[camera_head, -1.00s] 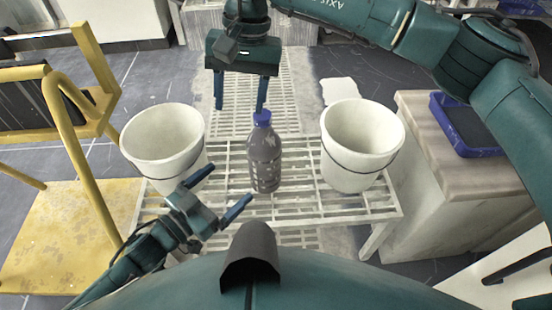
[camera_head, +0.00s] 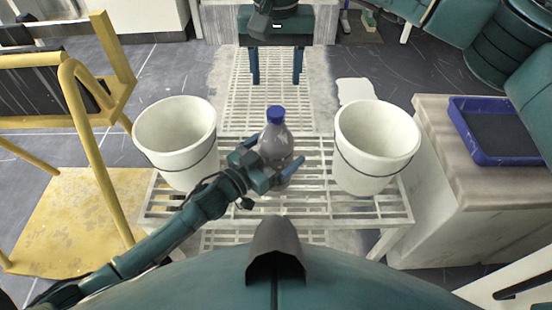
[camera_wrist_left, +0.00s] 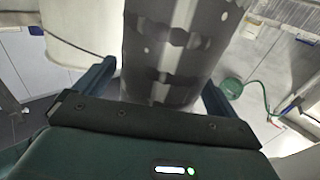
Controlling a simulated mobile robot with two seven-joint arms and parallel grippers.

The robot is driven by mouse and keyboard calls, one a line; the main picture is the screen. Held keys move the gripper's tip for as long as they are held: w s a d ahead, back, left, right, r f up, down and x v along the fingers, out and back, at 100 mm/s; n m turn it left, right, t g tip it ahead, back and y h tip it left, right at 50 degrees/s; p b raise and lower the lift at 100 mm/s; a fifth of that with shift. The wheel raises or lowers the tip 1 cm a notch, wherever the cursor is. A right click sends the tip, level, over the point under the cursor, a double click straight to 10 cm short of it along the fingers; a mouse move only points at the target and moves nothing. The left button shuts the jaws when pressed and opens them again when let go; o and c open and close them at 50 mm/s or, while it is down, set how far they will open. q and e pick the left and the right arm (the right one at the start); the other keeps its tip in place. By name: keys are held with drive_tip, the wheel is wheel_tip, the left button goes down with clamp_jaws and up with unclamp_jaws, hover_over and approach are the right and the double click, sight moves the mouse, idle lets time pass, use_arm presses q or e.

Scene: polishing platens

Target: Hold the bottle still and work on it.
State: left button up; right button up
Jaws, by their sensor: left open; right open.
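The bottle (camera_head: 276,137) stands upright on the slatted rack, greyish with a blue cap (camera_head: 275,114). My left gripper (camera_head: 279,170) is open at the bottle's lower part, coming in from the front left. In the left wrist view the bottle (camera_wrist_left: 172,50) stands between the two open fingers (camera_wrist_left: 158,85), with a gap at the right finger. My right gripper (camera_head: 276,66) is open and empty, fingers pointing down, behind and above the bottle. The bottle's lower front is partly hidden by my left gripper.
White buckets stand on the slatted rack (camera_head: 310,203), one left (camera_head: 175,140) and one right (camera_head: 376,145) of the bottle. A yellow frame (camera_head: 75,130) is at left. A blue tray (camera_head: 497,158) lies on the stone bench (camera_head: 437,130) at right.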

use_arm(q)
drive_tip(key=shift+w+d, duration=0.3)
drive_tip(key=shift+d, duration=0.05)
